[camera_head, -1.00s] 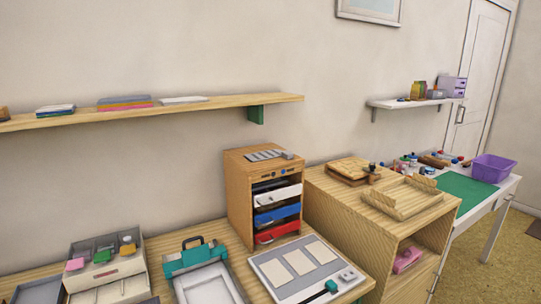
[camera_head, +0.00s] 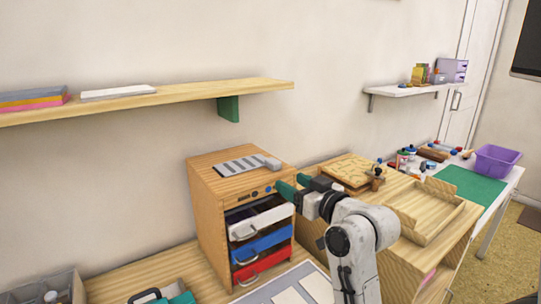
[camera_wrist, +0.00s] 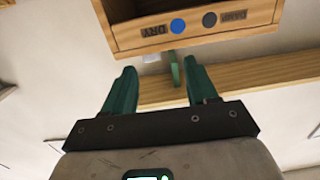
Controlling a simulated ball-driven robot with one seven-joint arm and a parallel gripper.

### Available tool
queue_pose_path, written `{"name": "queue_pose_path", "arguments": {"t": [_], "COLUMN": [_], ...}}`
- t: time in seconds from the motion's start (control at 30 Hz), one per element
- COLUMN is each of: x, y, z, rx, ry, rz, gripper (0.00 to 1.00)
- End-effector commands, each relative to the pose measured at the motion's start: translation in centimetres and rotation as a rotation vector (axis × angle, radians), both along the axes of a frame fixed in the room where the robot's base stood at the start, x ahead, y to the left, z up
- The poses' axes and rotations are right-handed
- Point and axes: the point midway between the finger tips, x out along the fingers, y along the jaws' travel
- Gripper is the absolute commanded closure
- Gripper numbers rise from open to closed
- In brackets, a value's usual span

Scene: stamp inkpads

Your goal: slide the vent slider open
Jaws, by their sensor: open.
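The vent slider (camera_head: 238,166) is a grey slatted strip with a small grey block (camera_head: 271,163) at its right end. It lies on top of the wooden drawer cabinet (camera_head: 209,215). I cannot tell how far it is slid. My gripper (camera_head: 287,184) has green fingers and is at the cabinet's upper right front corner, below and right of the grey block. In the wrist view my gripper (camera_wrist: 160,68) is open, with nothing held between its fingers. That view shows the cabinet's front edge (camera_wrist: 240,35) upside down, with "DRY" and "DAMP" labels; the slider is out of sight there.
The cabinet has white (camera_head: 268,221), blue (camera_head: 262,243) and red (camera_head: 260,267) drawers. A wall shelf (camera_head: 180,97) with a green bracket (camera_head: 229,108) is above and behind. A wooden unit with a tray (camera_head: 432,222) stands right, behind my arm.

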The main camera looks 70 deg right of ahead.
Motion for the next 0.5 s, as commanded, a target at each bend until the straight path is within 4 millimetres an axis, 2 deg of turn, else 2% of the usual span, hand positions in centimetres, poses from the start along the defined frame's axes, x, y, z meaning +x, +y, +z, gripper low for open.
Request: {"name": "queue_pose_path", "arguments": {"t": [0.07, 0.17, 0.27, 0.5], "x": [-0.7, -0.4, 0.6, 4.3], "y": [-0.7, -1.1, -1.7, -3.9], "z": [1.1, 1.5, 1.6, 1.5], "rx": [-0.024, -0.032, -0.031, -0.029], "ry": [-0.026, -0.035, -0.035, -0.032], "rz": [-0.018, -0.021, -0.019, -0.02], "gripper": [0.43, 0.43, 0.43, 0.43]}}
